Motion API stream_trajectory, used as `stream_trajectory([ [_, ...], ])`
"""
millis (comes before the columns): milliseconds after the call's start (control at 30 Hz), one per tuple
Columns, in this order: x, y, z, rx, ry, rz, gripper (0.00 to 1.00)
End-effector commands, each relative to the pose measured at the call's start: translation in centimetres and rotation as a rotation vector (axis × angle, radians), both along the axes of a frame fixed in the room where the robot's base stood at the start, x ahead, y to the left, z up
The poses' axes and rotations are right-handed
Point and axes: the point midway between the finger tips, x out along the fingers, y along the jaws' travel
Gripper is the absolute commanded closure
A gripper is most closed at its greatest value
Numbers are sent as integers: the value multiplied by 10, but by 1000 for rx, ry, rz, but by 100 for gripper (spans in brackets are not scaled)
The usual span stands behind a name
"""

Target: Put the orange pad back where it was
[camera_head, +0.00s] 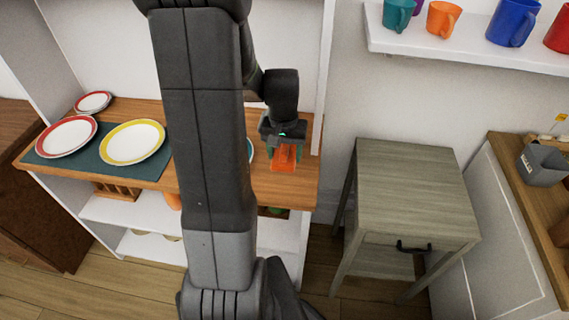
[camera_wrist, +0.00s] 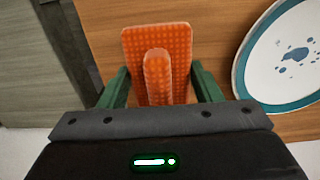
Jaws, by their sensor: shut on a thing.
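The orange pad (camera_head: 284,157) is a small rectangular piece with a dotted surface and a raised grip along its middle. In the wrist view the pad (camera_wrist: 158,40) lies between the two green fingers of my gripper (camera_wrist: 158,88), which is shut on it. In the head view my gripper (camera_head: 285,150) points down over the right end of the wooden counter (camera_head: 300,190), near its front edge. I cannot tell whether the pad touches the wood.
A teal-rimmed plate (camera_wrist: 290,60) lies right of the pad in the wrist view, mostly hidden behind my arm in the head view. Red- and yellow-rimmed plates (camera_head: 133,142) sit at left on a dark mat (camera_head: 50,160). A grey side table (camera_head: 410,185) stands right; mugs (camera_head: 443,18) line a shelf.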

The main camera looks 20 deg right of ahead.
Motion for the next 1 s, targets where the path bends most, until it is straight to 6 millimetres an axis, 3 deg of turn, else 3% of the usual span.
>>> stream_trajectory([
  [333,0,0,-40,1,1,1,66],
  [767,1,0,-47,-1,-2,1,66],
  [800,1,0,-46,-1,-2,1,36],
  [900,1,0,-46,-1,-2,1,20],
  [1000,1,0,-46,-1,-2,1,20],
])
